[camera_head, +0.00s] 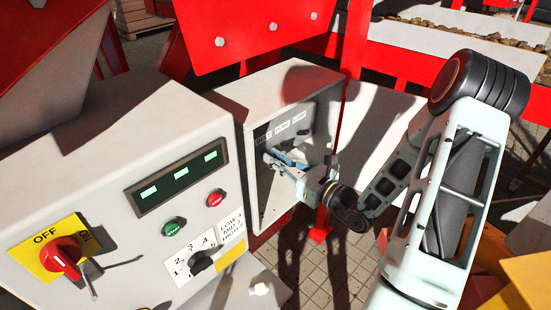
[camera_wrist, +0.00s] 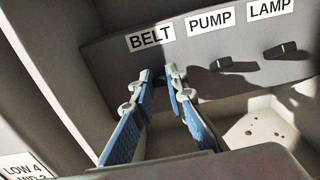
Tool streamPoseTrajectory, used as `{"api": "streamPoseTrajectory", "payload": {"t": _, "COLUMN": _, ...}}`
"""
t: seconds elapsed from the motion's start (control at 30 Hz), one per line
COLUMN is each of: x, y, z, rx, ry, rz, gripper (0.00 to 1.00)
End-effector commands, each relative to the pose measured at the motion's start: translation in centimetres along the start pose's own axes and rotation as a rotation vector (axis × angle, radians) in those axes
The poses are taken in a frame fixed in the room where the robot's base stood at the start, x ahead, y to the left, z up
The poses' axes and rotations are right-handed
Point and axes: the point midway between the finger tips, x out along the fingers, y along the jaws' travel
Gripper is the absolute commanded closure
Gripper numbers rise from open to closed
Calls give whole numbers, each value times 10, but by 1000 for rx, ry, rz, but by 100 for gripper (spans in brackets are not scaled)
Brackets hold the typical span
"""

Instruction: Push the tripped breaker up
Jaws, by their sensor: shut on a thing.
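The breaker panel (camera_wrist: 115,58) is inside an open grey box and carries the labels BELT, PUMP and LAMP. My gripper (camera_wrist: 160,80), with blue finger pads, reaches in just below the BELT label (camera_wrist: 150,38). Its fingertips are close together on the BELT breaker, which is mostly hidden behind them. Whether that lever is up or down cannot be told. The PUMP breaker (camera_wrist: 221,64) and LAMP breaker (camera_wrist: 280,49) show as dark levers to the right, clear of the fingers. In the head view my gripper (camera_head: 276,160) is inside the box.
The box walls (camera_head: 251,185) stand close around my gripper. Left of it, the control cabinet (camera_head: 110,250) carries a red OFF switch (camera_head: 62,257), a green button (camera_head: 174,226), a red button (camera_head: 216,197) and a dial (camera_head: 201,263). Red machine frames (camera_head: 255,35) stand behind.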

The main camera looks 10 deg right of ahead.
Motion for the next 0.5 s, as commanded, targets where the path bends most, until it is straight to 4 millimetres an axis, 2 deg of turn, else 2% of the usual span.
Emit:
{"api": "streamPoseTrajectory", "payload": {"t": 0.37, "x": 2, "y": 1, "z": 10, "rx": -2, "ry": 86, "rz": 3, "gripper": 100}}
{"api": "streamPoseTrajectory", "payload": {"t": 0.5, "x": 2, "y": 0, "z": 7, "rx": -1, "ry": 116, "rz": 1, "gripper": 100}}
